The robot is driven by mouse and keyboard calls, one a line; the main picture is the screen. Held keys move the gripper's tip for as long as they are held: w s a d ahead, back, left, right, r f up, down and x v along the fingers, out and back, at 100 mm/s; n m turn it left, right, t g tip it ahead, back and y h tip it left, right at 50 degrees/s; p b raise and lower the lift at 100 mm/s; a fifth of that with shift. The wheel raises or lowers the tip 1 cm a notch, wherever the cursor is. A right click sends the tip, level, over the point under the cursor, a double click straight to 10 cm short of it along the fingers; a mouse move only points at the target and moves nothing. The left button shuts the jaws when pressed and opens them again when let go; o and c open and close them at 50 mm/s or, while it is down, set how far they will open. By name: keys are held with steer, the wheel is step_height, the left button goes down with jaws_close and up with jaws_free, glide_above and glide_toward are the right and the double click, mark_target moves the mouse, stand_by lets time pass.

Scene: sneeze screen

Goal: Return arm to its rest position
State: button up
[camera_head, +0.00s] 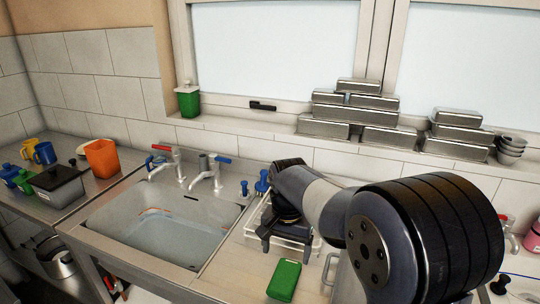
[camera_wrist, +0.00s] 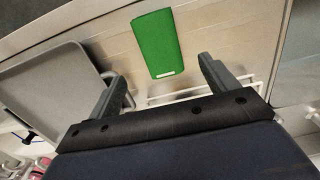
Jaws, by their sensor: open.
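My arm reaches from the lower right of the head view over the counter. My gripper (camera_head: 288,243) points down above a white wire rack beside the sink. In the wrist view my gripper (camera_wrist: 163,80) shows two fingers spread wide apart with nothing between them. A green block-like item (camera_head: 284,281) lies on the counter just in front of the gripper, apart from it. It also shows beyond the fingers in the wrist view (camera_wrist: 157,43). The large dark arm joint hides part of the counter at right.
The sink (camera_head: 160,232) with two taps is at left. An orange cup (camera_head: 102,158) and a dark lidded box (camera_head: 56,186) stand left of it. A grey tray (camera_wrist: 50,90) is beside the gripper.

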mark_target(285, 275)
step_height(285, 275, down, 10)
steer(key=shift+f, duration=0.2)
steer(key=shift+r, duration=2.05)
